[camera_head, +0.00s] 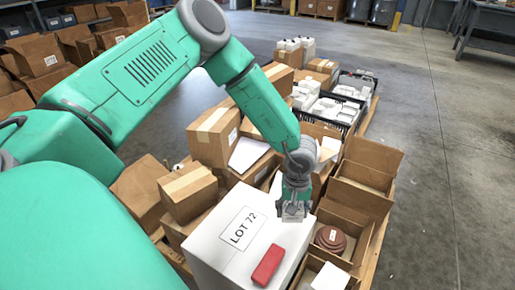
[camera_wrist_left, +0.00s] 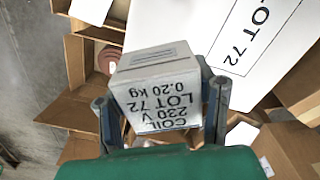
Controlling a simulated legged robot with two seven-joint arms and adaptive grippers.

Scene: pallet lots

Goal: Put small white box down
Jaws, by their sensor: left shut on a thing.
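My left gripper (camera_head: 294,207) is shut on a small white box, seen in the left wrist view (camera_wrist_left: 158,82) between its two fingers. The printing on the box reads "COIL 230 V LOT 72 0.20 kg". In the head view the gripper points down at the far right edge of a large white box (camera_head: 215,262) marked "LOT 72", and the small box is mostly hidden. The large box also shows in the left wrist view (camera_wrist_left: 215,22). I cannot tell whether the small box touches anything below. My right gripper is not in view.
A red block (camera_head: 268,265) lies on the large box. Open cardboard boxes (camera_head: 365,185) stand to the right, one holding a reddish-brown round thing (camera_head: 331,239). Taped cartons (camera_head: 187,192) stand to the left. Black crates (camera_head: 334,110) with white items lie behind. Bare floor (camera_head: 440,150) is at the right.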

